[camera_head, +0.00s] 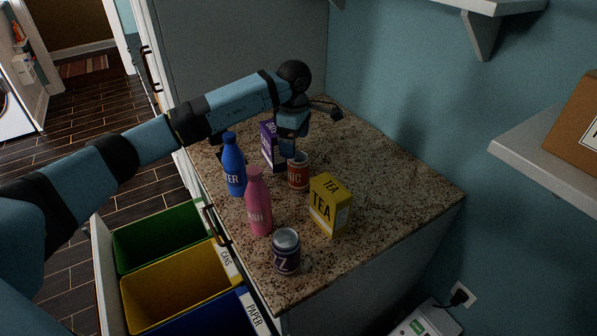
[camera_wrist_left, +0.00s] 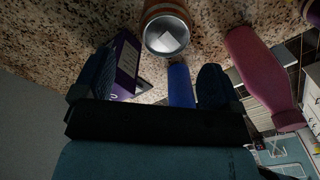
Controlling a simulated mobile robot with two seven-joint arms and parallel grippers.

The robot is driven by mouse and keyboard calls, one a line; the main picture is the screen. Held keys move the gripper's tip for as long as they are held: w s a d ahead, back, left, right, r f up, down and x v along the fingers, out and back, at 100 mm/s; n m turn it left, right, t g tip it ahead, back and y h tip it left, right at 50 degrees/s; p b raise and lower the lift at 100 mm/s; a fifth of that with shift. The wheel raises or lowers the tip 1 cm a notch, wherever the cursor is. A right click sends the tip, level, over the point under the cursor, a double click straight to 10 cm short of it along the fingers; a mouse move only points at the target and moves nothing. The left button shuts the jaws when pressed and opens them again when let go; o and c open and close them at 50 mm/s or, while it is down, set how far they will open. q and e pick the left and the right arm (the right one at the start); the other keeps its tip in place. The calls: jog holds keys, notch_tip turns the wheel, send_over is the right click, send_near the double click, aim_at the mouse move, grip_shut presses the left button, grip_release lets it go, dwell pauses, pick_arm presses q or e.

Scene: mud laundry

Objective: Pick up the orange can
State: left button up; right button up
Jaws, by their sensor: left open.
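The orange can (camera_head: 298,174) stands upright on the speckled counter, among bottles and boxes. In the left wrist view the orange can (camera_wrist_left: 166,32) shows its silver top, just beyond the fingertips and between their lines. My left gripper (camera_head: 291,146) points down at the can's far side, close to its top. In the left wrist view the left gripper (camera_wrist_left: 152,75) has its two dark fingers spread with nothing held between them. Whether a finger touches the can cannot be told. My right gripper is not in view.
A purple box (camera_head: 270,148), a blue bottle (camera_head: 233,168), a pink bottle (camera_head: 258,205), a yellow tea box (camera_head: 329,207) and a dark can (camera_head: 286,253) surround the orange can. The counter (camera_head: 390,180) is clear on the right. An open drawer (camera_head: 101,262) holds colored bins at left.

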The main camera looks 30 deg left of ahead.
aim_at(298, 167)
pick_arm(q)
jog(key=f, duration=0.2)
jog(key=f+p, duration=0.1)
jog(key=f, duration=0.2)
jog(key=shift+s+d+f, duration=0.1)
jog(key=shift+s+d, duration=0.1)
jog(key=shift+c, duration=0.2)
jog(key=c, duration=1.2)
jog(key=shift+o, duration=0.2)
